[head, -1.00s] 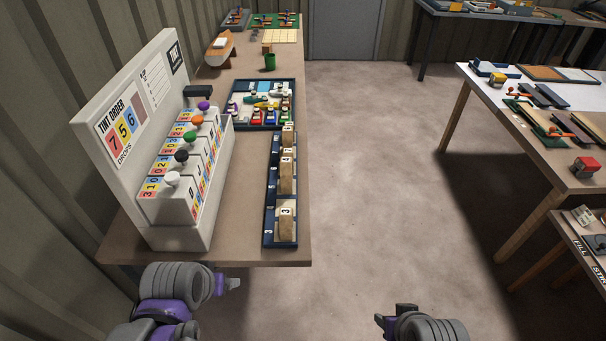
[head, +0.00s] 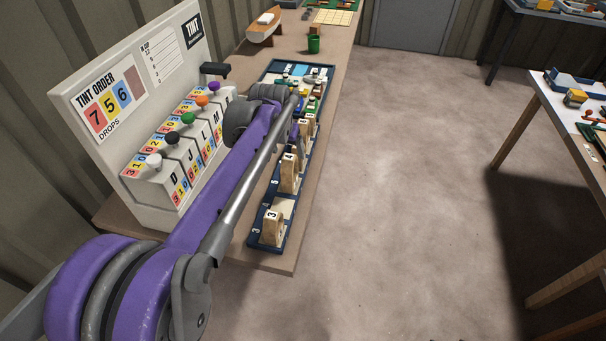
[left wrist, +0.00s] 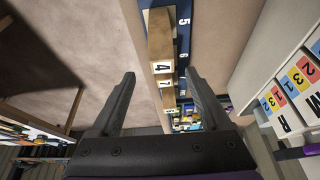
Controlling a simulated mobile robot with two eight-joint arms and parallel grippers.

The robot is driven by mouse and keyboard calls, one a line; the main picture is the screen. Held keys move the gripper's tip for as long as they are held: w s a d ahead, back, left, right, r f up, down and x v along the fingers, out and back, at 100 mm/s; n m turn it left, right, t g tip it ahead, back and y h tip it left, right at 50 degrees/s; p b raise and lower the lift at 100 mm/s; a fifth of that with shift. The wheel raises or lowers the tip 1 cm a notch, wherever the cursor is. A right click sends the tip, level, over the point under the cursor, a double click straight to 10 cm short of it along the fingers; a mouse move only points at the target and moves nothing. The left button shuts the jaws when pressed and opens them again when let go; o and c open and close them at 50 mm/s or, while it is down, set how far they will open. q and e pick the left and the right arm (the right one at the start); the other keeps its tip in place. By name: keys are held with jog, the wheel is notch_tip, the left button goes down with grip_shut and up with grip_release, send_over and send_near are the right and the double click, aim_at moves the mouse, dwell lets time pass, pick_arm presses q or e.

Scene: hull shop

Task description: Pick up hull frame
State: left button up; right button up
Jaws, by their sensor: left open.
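Wooden hull frames stand upright in a long dark blue rack (head: 257,238) along the bench's right edge. The nearest hull frame (head: 272,228) is marked 3, and another hull frame (head: 289,175) stands behind it. My left gripper (head: 296,137) is over the rack's far part, partly hidden by its own arm. In the left wrist view the left gripper (left wrist: 161,80) is open and empty, its fingers spread either side of the row. There, the hull frame marked 4 (left wrist: 161,45) lies in line with the gap, with others beyond it. My right gripper is out of view.
The tint dispenser (head: 180,135) with coloured knobs stands left of my left arm. A dark blue tray (head: 318,73) of small items lies beyond the rack, then a green cup (head: 314,44). Open floor lies right of the bench (head: 340,65).

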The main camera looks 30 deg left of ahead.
aim_at(288, 158)
pick_arm(q)
jog(key=x, duration=0.4)
jog(key=shift+s+a, duration=0.15)
jog(key=shift+s, duration=0.05)
jog(key=x, duration=0.6)
jog(key=shift+s, duration=0.1)
grip_shut()
